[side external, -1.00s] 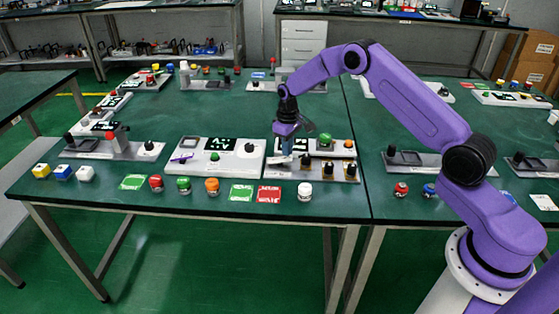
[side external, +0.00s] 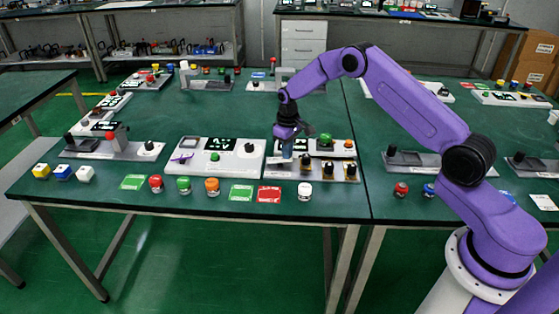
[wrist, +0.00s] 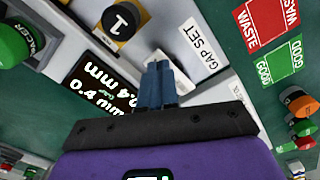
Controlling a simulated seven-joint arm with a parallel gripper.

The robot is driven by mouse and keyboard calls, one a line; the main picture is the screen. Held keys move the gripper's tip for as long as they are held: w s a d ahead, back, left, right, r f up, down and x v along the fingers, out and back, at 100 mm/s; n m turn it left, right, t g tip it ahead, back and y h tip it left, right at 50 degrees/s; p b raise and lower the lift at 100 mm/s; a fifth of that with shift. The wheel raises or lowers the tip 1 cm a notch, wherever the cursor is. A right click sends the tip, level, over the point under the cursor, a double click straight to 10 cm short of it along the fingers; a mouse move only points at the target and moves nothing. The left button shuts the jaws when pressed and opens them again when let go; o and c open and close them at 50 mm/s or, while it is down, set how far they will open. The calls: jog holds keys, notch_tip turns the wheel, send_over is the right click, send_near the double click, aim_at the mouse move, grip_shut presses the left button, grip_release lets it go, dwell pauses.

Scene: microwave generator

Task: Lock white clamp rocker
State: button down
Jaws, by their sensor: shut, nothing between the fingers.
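My gripper (side external: 287,154) is shut and empty, low over the panel with gold-based black knobs (side external: 326,168) at the front of the green table. In the wrist view its two blue fingers (wrist: 158,68) are side by side, tips over a pale part of the panel, between a display reading 0.4 mm (wrist: 103,80) and a GAP SET label (wrist: 200,46). I cannot tell whether the tips touch anything. I cannot clearly make out a white clamp rocker; the fingers and gripper body hide part of the panel.
A white panel (side external: 225,170) with a green button is to the left. Red WASTE (side external: 269,194) and green GOOD (side external: 240,193) cards and several coloured caps lie in front.

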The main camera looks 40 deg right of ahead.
jog(key=shift+f, duration=0.4)
jog(key=shift+r, duration=3.55)
jog(key=shift+a, duration=0.1)
jog(key=s+a+r+n, duration=0.2)
jog(key=s+a+r, duration=0.45)
jog(key=s, duration=0.25)
jog(key=s+a+r+n, duration=0.2)
jog(key=s+a+r, duration=0.3)
jog(key=s+a, duration=0.35)
jog(key=s+d+r+n, duration=0.1)
jog(key=s+d+n, duration=0.1)
jog(key=s, duration=1.1)
jog(key=s+d+r+n, duration=0.1)
jog(key=s+d+n, duration=0.2)
jog(key=s, duration=1.1)
jog(key=shift+s+d+r+n, duration=0.2)
jog(key=shift+s+r+n, duration=0.05)
jog(key=shift+n, duration=0.05)
